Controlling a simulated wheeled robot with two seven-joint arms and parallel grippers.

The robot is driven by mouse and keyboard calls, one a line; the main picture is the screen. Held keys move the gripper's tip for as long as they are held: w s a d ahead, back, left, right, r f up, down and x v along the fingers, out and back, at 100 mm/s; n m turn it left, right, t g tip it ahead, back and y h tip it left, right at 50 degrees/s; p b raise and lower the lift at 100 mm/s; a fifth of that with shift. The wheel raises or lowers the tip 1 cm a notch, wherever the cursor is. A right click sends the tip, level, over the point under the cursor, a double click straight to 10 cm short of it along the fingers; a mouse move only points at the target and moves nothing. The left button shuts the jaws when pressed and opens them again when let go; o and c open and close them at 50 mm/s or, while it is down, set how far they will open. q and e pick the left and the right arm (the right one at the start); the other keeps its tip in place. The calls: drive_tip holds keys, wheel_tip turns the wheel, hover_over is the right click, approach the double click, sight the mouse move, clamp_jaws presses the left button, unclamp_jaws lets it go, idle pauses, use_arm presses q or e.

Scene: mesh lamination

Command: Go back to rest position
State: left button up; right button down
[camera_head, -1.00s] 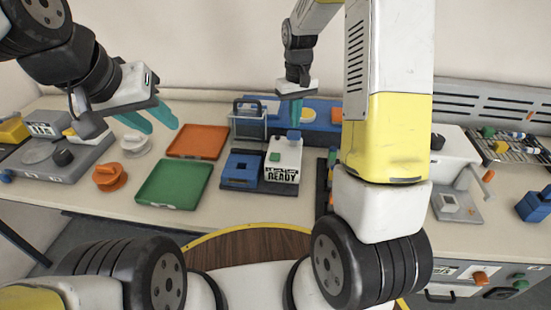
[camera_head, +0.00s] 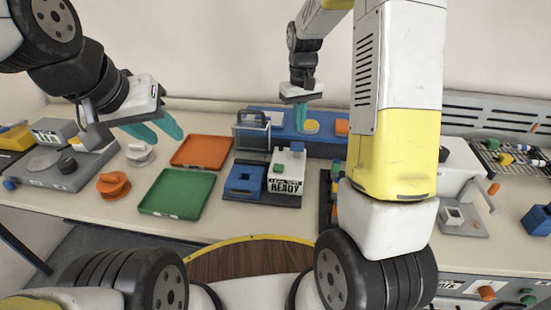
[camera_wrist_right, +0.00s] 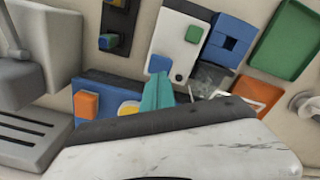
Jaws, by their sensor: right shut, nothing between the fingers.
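My left gripper (camera_head: 160,132) comes in from the left in the head view. Its two teal fingers are spread apart with nothing seen between them, above the table near the white round part (camera_head: 140,154).
An orange tray (camera_head: 201,152) and a green tray (camera_head: 177,193) lie on the table. A blue block (camera_head: 244,180) and a white READY unit (camera_head: 288,172) stand right of them. A grey machine (camera_head: 60,165) is at left, a white press (camera_head: 462,165) and wire rack (camera_head: 510,158) at right.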

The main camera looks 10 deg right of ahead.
drive_tip(key=s+r+t, duration=0.2)
drive_tip(key=s+r, duration=0.3)
drive_tip(key=s, duration=0.3)
drive_tip(key=s+a+r+m+t+y, duration=0.1)
drive_tip(key=s+r+t, duration=0.1)
drive_tip(key=s+r, duration=0.3)
drive_tip(key=s+a+r+m+t+y, duration=0.1)
drive_tip(key=s+r, duration=0.4)
drive_tip(key=s, duration=0.6)
drive_tip(key=shift+s+r+t, duration=0.15)
drive_tip(key=shift+r+t, duration=0.1)
drive_tip(key=shift+t, duration=0.35)
